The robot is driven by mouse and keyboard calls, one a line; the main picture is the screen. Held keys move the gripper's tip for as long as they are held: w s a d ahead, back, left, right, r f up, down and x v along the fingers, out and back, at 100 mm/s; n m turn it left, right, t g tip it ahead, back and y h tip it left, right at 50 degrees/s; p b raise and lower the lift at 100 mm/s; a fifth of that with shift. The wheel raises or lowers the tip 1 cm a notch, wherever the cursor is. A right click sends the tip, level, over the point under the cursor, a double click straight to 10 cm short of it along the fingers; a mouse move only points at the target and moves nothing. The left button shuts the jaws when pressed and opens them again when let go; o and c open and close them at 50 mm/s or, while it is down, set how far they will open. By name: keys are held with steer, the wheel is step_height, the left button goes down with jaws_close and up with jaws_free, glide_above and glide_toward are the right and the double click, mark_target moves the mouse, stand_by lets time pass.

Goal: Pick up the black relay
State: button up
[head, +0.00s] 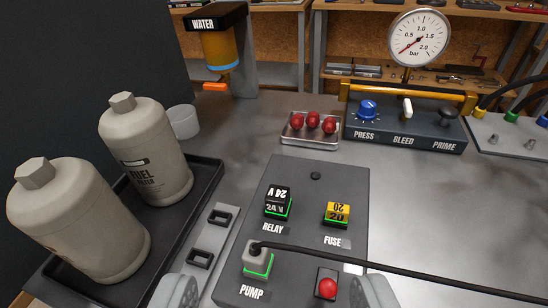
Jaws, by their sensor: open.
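The black relay (278,204) is a small black block marked "24 V" in white. It sits in a green-edged socket above the RELAY label on the dark grey panel (319,178). My gripper (275,293) shows as two grey rounded fingers at the bottom edge, spread wide apart with nothing visible between them. The relay is farther up the picture than the fingers, and they are not touching it.
A yellow fuse (337,214) sits right of the relay. Below are a grey pump plug (257,260) with a black cable running right and a red button (327,288). Two canisters (146,150) stand in a black tray at left.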

steer(key=s+f+t, duration=0.2)
steer(key=s+t, duration=0.2)
steer(key=s, duration=0.4)
steer(key=m+g, duration=0.3)
steer(key=g, duration=1.4)
glide_above(276, 195)
steer(key=f, duration=0.8)
steer(key=shift+w+a+f, duration=0.1)
steer(key=shift+w+f, duration=0.25)
steer(key=shift+f, duration=0.05)
steer(key=f, duration=0.4)
steer(key=shift+s+f, duration=0.1)
steer(key=shift+s, duration=0.3)
steer(key=shift+f, duration=0.7)
jaws_close()
